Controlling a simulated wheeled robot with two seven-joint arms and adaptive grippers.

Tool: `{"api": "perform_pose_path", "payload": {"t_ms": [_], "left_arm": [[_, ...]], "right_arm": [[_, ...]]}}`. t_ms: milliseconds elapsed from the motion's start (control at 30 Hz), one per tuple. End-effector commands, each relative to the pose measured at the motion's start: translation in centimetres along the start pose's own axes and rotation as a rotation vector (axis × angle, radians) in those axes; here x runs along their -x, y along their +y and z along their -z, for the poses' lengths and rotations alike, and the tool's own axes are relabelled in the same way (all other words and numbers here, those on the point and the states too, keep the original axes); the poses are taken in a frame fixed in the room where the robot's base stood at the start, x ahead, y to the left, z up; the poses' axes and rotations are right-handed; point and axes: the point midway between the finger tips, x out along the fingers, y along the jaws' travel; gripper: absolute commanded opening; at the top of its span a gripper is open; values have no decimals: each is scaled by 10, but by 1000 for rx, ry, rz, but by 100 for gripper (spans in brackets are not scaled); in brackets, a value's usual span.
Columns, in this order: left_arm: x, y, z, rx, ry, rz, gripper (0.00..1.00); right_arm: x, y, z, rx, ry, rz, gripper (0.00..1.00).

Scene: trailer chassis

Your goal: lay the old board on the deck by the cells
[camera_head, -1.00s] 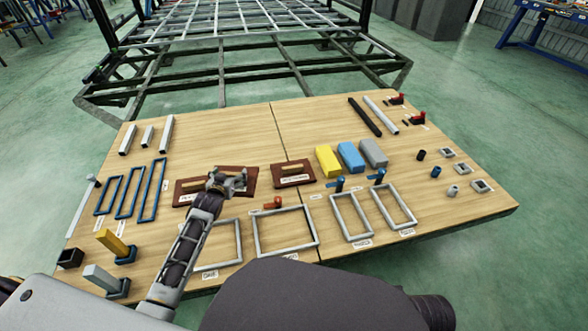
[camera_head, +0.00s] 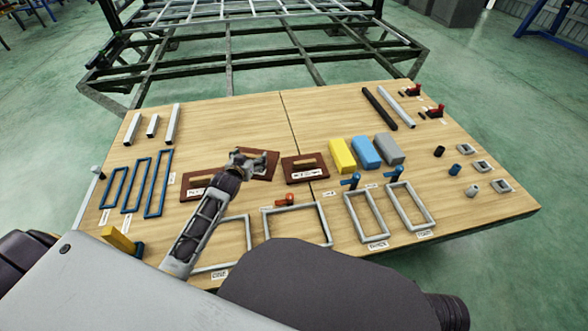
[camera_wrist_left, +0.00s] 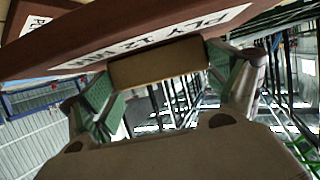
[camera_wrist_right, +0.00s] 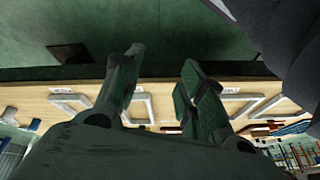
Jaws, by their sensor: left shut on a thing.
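Three brown boards lie in a row around the middle of the wooden bench: a left one (camera_head: 193,190), a middle one (camera_head: 272,160) and a right one (camera_head: 304,162). My left gripper (camera_head: 249,162) is shut on the middle board's handle. In the left wrist view the tan handle (camera_wrist_left: 158,68) is between the fingers, and the label reads like "PLY 12 MM". The head view does not show clearly how far the held board is off the bench. My right gripper (camera_wrist_right: 165,80) is open and empty in the right wrist view.
Yellow (camera_head: 342,156), blue (camera_head: 365,152) and grey (camera_head: 388,149) blocks stand right of the boards. Grey frames (camera_head: 296,208) lie in front, blue frames (camera_head: 158,184) at left. Behind the wooden bench (camera_head: 215,120) stands the trailer chassis (camera_head: 235,62). The bench's back middle is clear.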

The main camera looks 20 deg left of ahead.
Motion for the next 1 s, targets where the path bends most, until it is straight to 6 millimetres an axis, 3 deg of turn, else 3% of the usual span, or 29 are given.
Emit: {"api": "perform_pose_path", "payload": {"t_ms": [167,600,1000], "left_arm": [[-4,0,-7,0,2,0,53],[-22,0,-52,0,3,-1,53],[-24,0,-56,0,3,0,53]], "right_arm": [[-9,-1,-2,-3,10,8,40],[-57,-7,-12,-30,93,55,40],[-61,-8,-12,-35,108,61,40]]}}
